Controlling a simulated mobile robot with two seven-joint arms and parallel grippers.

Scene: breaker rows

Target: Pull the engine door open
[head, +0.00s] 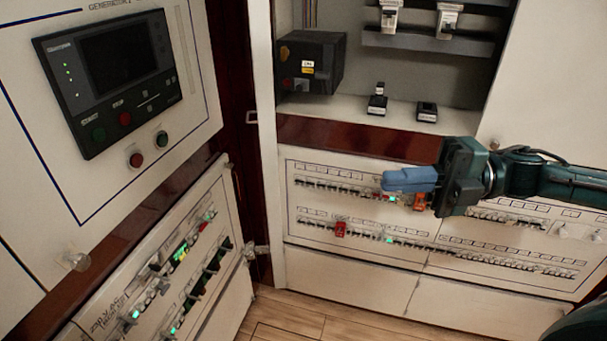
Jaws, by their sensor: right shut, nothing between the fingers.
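No door in view carries a readable engine label, so I cannot tell which is the engine door. At the left is a cream generator panel (175,112) with a dark control screen and a pale round knob (76,260) near its lower edge. My right gripper (388,182) has blue fingers, shut and empty, pointing left. It is in front of the right-hand breaker panel (300,222) and hides part of its upper row. I cannot tell whether it touches the panel. My left gripper is not in view.
A lower-left breaker panel (222,285) stands at an angle, with a latch or hinge (258,249) at its right edge. Above the right-hand panel is an open recess with a black box (310,62) and small devices. Wooden floor (290,318) shows clear between the panels.

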